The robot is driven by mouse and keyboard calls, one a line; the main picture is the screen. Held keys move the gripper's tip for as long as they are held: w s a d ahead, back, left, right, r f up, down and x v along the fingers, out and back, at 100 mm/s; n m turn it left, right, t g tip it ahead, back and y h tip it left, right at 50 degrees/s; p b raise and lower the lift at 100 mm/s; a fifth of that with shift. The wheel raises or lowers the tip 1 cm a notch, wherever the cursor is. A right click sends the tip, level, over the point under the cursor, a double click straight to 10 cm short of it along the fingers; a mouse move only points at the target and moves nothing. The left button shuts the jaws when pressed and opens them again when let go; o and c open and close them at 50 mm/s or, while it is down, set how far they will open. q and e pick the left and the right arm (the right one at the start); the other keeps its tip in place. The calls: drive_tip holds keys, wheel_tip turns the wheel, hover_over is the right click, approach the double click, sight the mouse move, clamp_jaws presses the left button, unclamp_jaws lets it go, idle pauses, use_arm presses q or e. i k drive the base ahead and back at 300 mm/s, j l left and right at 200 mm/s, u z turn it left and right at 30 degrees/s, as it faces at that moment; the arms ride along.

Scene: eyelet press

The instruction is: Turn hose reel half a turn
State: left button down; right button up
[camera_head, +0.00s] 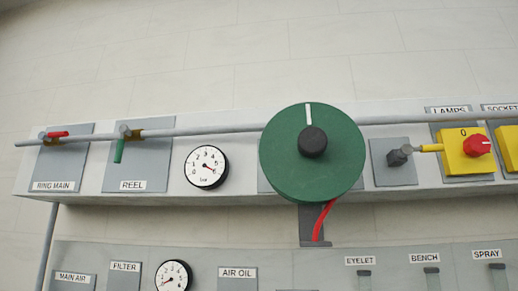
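The hose reel (285,165) is a large green disc on the wall panel, right of the middle in the head view. It has a black hub knob (313,142) at its centre. A white mark (309,114) on its face points up from the hub to the top rim. A red hose (323,220) hangs from beneath the disc past a grey bracket (312,240). Neither of my grippers shows in this view.
A grey pipe (215,130) runs along the panel behind the reel. Left are the red RING MAIN lever (58,134), green REEL lever (119,151) and a gauge (206,167). Right are a hose fitting (399,157) and a yellow switch box (455,160) with a red knob (477,146).

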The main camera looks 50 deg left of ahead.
sight(311, 154)
drive_tip(key=u, duration=1.3)
